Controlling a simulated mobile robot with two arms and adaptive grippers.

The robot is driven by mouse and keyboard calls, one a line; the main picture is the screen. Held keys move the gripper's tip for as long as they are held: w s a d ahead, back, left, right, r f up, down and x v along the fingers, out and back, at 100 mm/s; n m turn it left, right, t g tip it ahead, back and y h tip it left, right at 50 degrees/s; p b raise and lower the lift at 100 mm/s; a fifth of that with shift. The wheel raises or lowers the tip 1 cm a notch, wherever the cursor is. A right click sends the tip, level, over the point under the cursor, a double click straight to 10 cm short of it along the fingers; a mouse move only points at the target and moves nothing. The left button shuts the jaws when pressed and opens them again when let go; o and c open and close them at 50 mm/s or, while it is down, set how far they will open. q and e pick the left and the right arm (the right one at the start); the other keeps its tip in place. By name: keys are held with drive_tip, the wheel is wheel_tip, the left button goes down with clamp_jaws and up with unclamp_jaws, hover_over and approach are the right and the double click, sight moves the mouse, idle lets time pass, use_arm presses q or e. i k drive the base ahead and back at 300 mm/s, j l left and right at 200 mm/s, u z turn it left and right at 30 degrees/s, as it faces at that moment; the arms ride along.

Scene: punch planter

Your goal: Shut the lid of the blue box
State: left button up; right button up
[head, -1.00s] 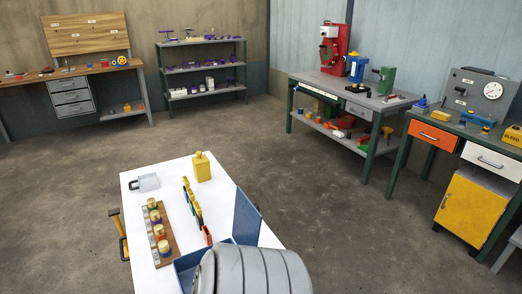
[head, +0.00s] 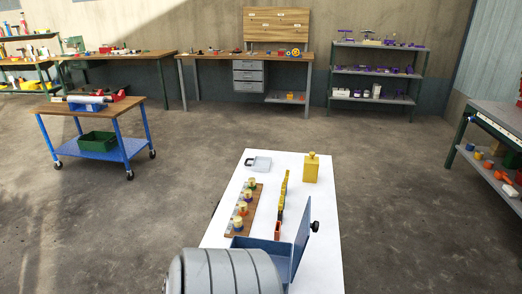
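The blue box (head: 262,243) is at the near end of a white tabletop, at the bottom of the head view. Its blue lid (head: 301,238) stands open, upright along the box's right side. A small black knob (head: 314,226) shows at the lid's right face; I cannot tell how it is attached. A large grey ribbed part of my own arm hides the near and left parts of the box. Neither of my grippers is in view.
On the white table (head: 326,200) stand a yellow bottle-like container (head: 311,168), a grey padlock-shaped item (head: 259,163), a wooden board (head: 233,222) with several yellow-topped pieces, and a row of upright yellow pieces (head: 283,191). A blue cart (head: 122,150) stands at left; floor between is clear.

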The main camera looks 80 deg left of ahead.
sight(302, 236)
drive_tip(key=i+u, duration=0.15)
drive_tip(key=u, duration=0.3)
drive_tip(key=i+l+u, duration=0.1)
drive_tip(key=u, duration=0.35)
drive_tip(key=i+l+u, duration=0.1)
drive_tip(key=u, duration=0.35)
drive_tip(key=i+l+u, duration=0.1)
drive_tip(key=u, duration=0.35)
drive_tip(key=l+u, duration=0.25)
drive_tip(key=u, duration=0.2)
drive_tip(key=i+l+u, duration=0.2)
drive_tip(key=l+u, duration=0.25)
drive_tip(key=i+l+u, duration=0.15)
drive_tip(key=u, duration=0.3)
drive_tip(key=l, duration=0.1)
